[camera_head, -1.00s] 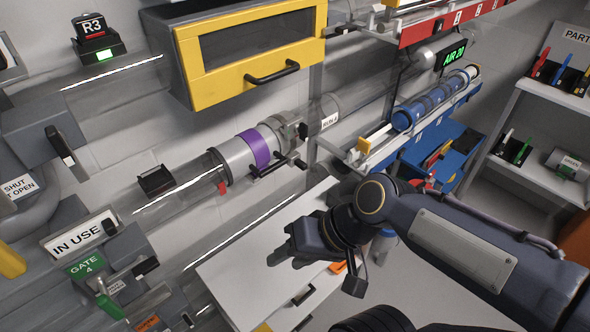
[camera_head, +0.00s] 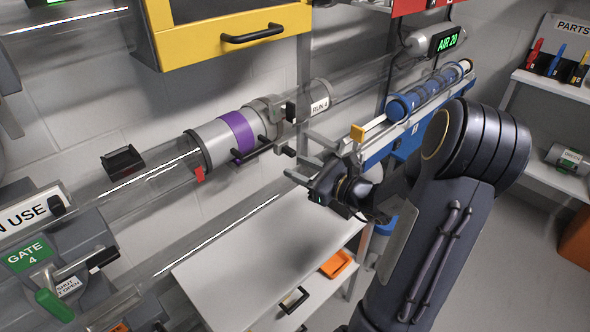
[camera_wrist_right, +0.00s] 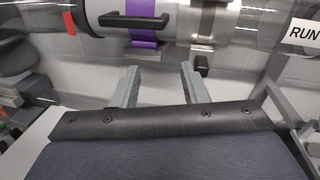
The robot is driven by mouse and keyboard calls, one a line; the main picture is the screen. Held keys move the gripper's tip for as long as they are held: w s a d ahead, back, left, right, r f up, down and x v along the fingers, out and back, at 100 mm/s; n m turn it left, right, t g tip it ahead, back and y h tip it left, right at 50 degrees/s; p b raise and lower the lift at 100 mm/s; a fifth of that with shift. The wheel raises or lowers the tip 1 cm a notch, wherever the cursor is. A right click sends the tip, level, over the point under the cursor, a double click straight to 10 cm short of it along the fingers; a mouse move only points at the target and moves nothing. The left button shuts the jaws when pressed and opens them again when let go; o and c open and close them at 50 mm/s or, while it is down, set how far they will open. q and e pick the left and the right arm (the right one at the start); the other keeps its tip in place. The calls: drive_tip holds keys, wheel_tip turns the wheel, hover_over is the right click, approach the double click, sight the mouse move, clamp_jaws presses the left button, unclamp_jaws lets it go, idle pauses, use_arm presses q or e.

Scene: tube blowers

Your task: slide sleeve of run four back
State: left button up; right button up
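The sleeve of run four (camera_head: 213,142) is a grey cylinder with a purple band (camera_head: 237,136), on a clear horizontal tube along the wall. A black bar handle (camera_head: 252,150) runs along its front; the handle also shows in the right wrist view (camera_wrist_right: 135,21). A grey clamp (camera_head: 266,110) with a black lever is at the sleeve's right end, beside the RUN 4 label (camera_head: 320,106). My right gripper (camera_head: 300,157) is open and empty, right of the handle and apart from it. In the wrist view its fingers (camera_wrist_right: 161,88) point up toward the sleeve from below. My left gripper is not in view.
A yellow-framed cabinet (camera_head: 238,17) hangs above the tube. A rail with a blue tube carrier (camera_head: 425,95) stands right of my gripper. A white worktop (camera_head: 235,270) lies below. The GATE 4 panel (camera_head: 28,256) is at lower left.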

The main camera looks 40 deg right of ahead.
sight(294, 155)
drive_tip(key=d+f+m+t+h, duration=0.1)
drive_tip(key=d+f+m+h, duration=0.2)
drive_tip(key=d, duration=0.2)
drive_tip(key=w, duration=0.7)
drive_tip(key=shift+w+a+r, duration=0.1)
drive_tip(key=shift+w+a, duration=0.25)
clamp_jaws()
